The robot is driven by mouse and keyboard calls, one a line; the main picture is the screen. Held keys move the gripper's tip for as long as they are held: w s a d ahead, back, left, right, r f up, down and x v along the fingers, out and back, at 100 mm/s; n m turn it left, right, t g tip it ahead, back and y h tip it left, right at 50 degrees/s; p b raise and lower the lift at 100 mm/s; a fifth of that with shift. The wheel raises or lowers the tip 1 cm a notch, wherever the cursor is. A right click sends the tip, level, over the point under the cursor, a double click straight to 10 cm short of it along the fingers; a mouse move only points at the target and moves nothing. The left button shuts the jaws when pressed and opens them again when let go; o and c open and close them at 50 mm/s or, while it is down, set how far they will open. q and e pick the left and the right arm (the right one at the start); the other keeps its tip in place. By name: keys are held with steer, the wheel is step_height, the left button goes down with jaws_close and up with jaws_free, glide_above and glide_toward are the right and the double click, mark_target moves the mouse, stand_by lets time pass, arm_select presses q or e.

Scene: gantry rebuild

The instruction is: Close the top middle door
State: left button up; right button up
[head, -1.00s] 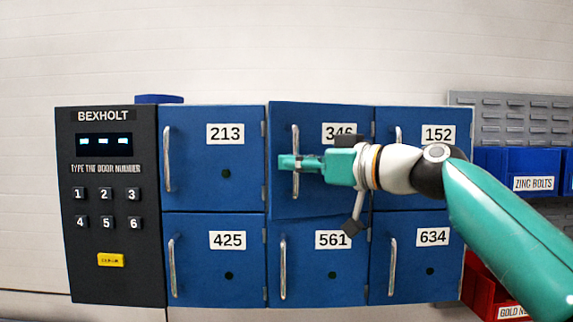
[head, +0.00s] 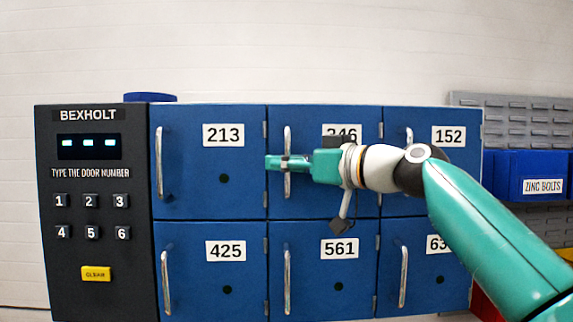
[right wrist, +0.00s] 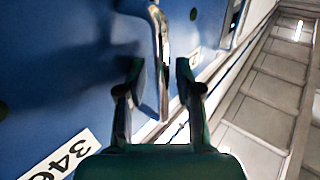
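The top middle door (head: 315,205) is blue, has a partly hidden label reading 346, and looks flush with the doors around it. Its silver handle (head: 288,135) runs upright along its left side. My right gripper (head: 284,163) is across this handle in the head view and covers its middle. In the right wrist view, my right gripper (right wrist: 160,78) is open, with the handle (right wrist: 160,50) between its two fingers and a gap on both sides. Whether it touches the door is hidden. My left gripper is not in view.
Doors 213 (head: 195,185) and 152 (head: 455,155) flank it, with door 561 (head: 335,265) below; all look shut. A black keypad panel (head: 90,280) stands at the left. Blue bins (head: 540,165) hang on a grey rack at the right, beside my right arm.

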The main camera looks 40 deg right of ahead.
steer(key=shift+s, duration=0.15)
steer(key=v, duration=1.2)
stand_by(0.5)
